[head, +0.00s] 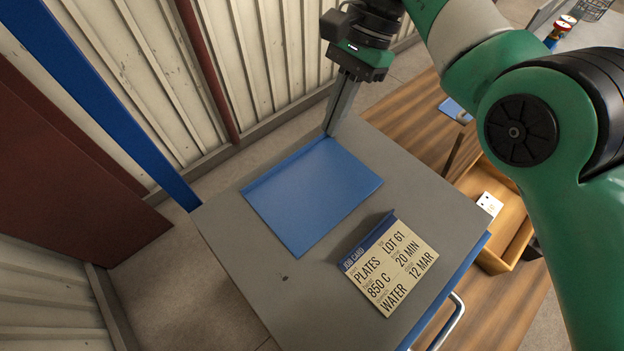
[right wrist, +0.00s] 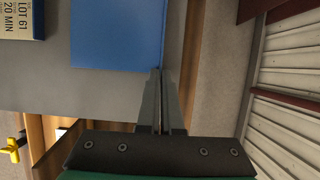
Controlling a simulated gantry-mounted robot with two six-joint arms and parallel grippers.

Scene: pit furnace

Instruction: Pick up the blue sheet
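The blue sheet (head: 315,193) lies flat on the grey cabinet top (head: 225,222), with a narrow raised lip along its far-left edge. My right gripper (head: 330,131) points down at the far corner of the sheet, at the end of that lip. In the right wrist view, its fingers (right wrist: 160,72) are nearly together, with the lip's end between their tips, at the corner of the blue sheet (right wrist: 117,35). The sheet looks still at rest on the top. My left gripper is not in view.
A cream job card (head: 390,268) with a blue flap stands close to the sheet's near-right side. A wooden tray (head: 515,222) and a small blue item (head: 452,108) are on the wooden surface to the right. A blue post (head: 100,95) and ribbed wall stand left.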

